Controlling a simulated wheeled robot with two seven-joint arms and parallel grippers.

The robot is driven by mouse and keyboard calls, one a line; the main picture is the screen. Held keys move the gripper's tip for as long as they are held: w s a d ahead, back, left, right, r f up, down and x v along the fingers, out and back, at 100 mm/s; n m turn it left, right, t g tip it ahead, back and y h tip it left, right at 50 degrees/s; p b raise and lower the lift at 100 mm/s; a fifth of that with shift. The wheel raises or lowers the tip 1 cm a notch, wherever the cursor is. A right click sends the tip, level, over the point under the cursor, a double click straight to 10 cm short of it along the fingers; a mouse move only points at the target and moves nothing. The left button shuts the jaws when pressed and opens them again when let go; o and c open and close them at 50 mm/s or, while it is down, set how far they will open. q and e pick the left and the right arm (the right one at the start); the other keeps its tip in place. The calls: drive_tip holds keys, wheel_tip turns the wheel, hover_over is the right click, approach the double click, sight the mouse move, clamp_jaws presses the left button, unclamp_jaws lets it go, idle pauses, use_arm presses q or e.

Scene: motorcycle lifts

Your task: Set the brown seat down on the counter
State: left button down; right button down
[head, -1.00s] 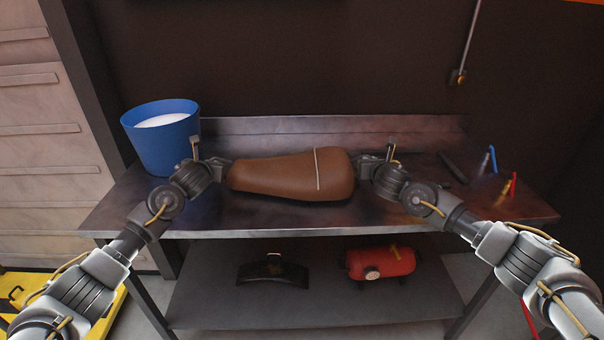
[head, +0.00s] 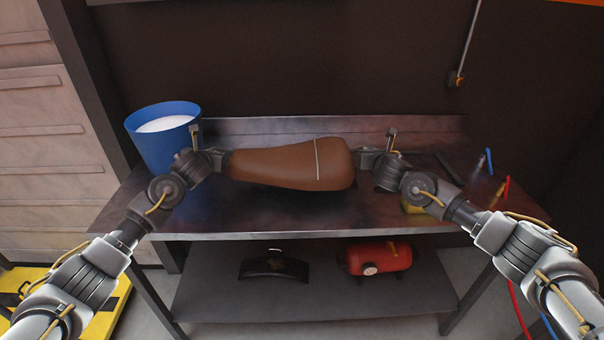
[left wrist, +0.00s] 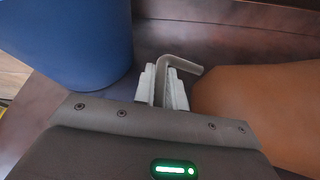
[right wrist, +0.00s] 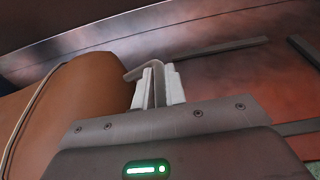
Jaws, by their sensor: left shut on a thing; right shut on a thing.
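The brown seat (head: 285,165) is held level, lengthwise between my two grippers, over the middle of the metal counter (head: 290,222). A thin light band crosses it near its wider right end. My left gripper (head: 223,161) is at its left end; in the left wrist view its fingers (left wrist: 163,82) are shut on a bent grey rod at the seat's end. My right gripper (head: 358,160) is at the right end; in the right wrist view its fingers (right wrist: 156,82) are shut on a similar rod. I cannot tell whether the seat's underside touches the counter.
A blue bucket (head: 165,145) with white contents stands at the counter's back left, near my left gripper. Tools with blue (head: 489,160) and red (head: 506,188) parts lie at the right. A raised back edge (head: 300,128) runs behind. The counter's front strip is clear.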

use_arm(q)
drive_tip(key=shift+r, duration=0.15)
use_arm(e)
drive_tip(key=shift+a+r, duration=0.2)
